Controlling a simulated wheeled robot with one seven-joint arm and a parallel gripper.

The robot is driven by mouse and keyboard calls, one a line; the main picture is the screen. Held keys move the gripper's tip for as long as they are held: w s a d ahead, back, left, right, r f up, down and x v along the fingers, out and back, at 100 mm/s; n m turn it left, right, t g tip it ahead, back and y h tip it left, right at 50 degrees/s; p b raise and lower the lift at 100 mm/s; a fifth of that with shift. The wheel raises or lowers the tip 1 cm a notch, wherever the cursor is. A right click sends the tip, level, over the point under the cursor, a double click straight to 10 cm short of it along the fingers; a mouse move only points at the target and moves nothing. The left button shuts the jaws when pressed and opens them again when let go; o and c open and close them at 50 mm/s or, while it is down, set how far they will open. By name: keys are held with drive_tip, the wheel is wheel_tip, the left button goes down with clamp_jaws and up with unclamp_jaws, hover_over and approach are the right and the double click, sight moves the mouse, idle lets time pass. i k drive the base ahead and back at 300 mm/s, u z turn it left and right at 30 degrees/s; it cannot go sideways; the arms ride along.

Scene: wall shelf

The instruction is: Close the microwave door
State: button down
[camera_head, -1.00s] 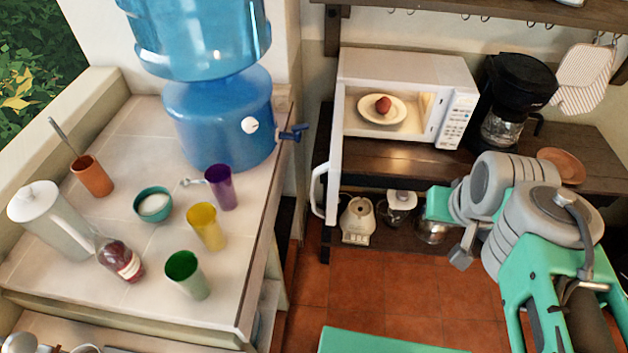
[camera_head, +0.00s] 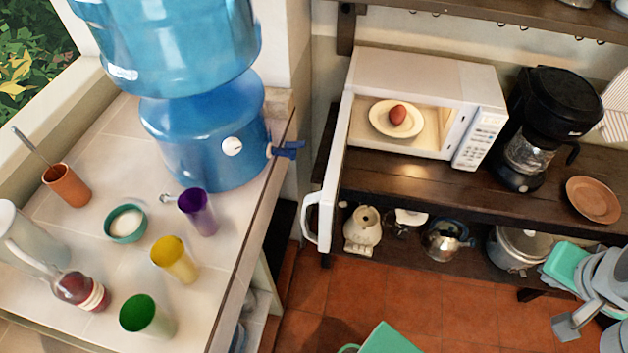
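The white microwave (camera_head: 428,73) stands on a dark wooden shelf. Its door (camera_head: 327,190) is wide open, hinged on the left and sticking out toward me, with a white handle (camera_head: 312,222) near its free edge. Inside the microwave is a plate (camera_head: 380,120) with a reddish-brown round item (camera_head: 397,114). My gripper (camera_head: 567,327) is at the lower right edge, partly cut off by the frame. It is well apart from the door, and its fingers are not clear enough to show open or shut.
A black coffee maker (camera_head: 552,115) and a brown plate (camera_head: 593,198) sit right of the microwave. Pots and a kettle (camera_head: 447,238) stand on the lower shelf. At left, a tiled counter (camera_head: 215,262) holds cups and a blue water dispenser (camera_head: 205,135).

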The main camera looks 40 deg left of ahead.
sight(328, 198)
drive_tip(key=i, duration=0.65)
drive_tip(key=u, duration=4.8)
drive_tip(key=i, duration=0.5)
drive_tip(key=z, duration=0.05)
